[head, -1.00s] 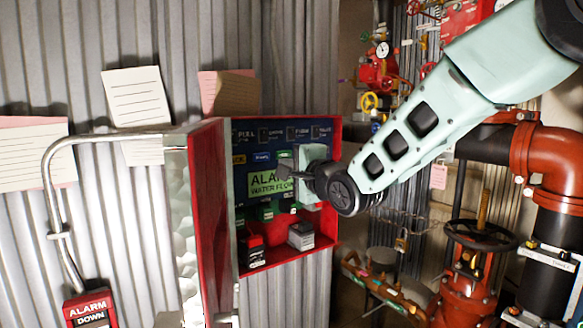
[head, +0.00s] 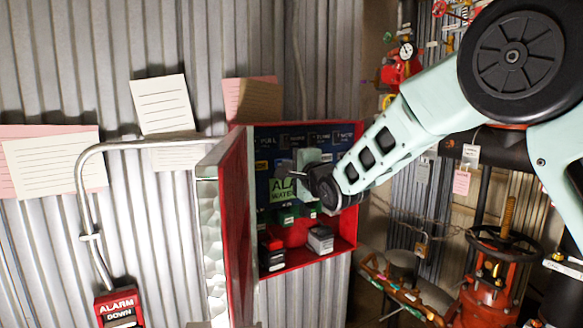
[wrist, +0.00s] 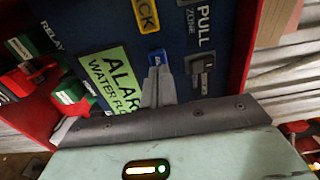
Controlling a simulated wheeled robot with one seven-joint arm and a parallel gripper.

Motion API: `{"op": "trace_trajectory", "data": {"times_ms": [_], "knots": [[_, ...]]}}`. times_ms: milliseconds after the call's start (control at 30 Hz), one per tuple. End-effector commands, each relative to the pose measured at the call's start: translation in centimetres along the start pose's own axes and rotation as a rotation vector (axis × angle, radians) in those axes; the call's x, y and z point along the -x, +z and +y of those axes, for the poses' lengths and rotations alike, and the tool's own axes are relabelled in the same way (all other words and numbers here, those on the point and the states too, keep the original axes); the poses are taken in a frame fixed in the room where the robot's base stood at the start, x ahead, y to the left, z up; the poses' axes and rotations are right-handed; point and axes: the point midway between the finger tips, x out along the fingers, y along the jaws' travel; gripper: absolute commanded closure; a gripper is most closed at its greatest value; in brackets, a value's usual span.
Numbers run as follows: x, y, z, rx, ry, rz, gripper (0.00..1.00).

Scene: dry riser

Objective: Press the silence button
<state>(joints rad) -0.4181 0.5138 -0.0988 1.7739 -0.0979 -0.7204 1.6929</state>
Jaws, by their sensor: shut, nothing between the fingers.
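The alarm panel (head: 268,150) is a dark blue board in an open red cabinet. Its green display (wrist: 112,82) reads ALARM, WATER FLOW. In the wrist view a yellow label ending in "CK" (wrist: 145,14) lies beside a small blue piece (wrist: 156,57) with unreadable lettering. I cannot tell whether this blue piece is the silence button; no SILENCE lettering is legible. My gripper (head: 280,176) is shut and empty in front of the panel. In the wrist view its fingertips (wrist: 159,72) overlap the lower edge of the blue piece; contact cannot be told.
The cabinet's red door (head: 236,225) stands open to the left. A grey PULL ZONE switch (wrist: 200,70) and green RELAY blocks (wrist: 70,92) flank the display. Black and grey boxes (head: 320,239) sit on the cabinet floor. Red pipework and a valve wheel (head: 503,243) stand at right.

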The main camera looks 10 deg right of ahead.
Motion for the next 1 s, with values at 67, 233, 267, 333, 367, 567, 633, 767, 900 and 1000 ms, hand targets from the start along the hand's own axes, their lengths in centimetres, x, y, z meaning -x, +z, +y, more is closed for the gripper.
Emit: {"op": "trace_trajectory", "data": {"times_ms": [67, 233, 267, 333, 367, 567, 633, 767, 900, 1000], "knots": [[0.0, 0.0, 0.0, 0.000, 0.000, 0.000, 1.00], [-0.1, 0.0, 0.0, 0.000, 0.000, 0.000, 1.00], [-0.1, 0.0, 0.0, 0.000, 0.000, 0.000, 1.00], [-0.2, 0.0, 0.0, 0.000, 0.000, 0.000, 1.00], [-0.2, 0.0, 0.0, 0.000, 0.000, 0.001, 1.00], [-0.5, -0.1, 0.0, 0.000, 0.001, 0.001, 1.00], [-0.6, -0.1, 0.1, 0.000, 0.001, 0.001, 1.00], [-0.8, -0.1, 0.1, 0.000, 0.001, 0.001, 1.00], [-0.2, -0.1, 0.1, -0.001, -0.001, 0.001, 1.00], [0.8, 0.0, 0.3, -0.002, -0.001, 0.001, 1.00]]}}
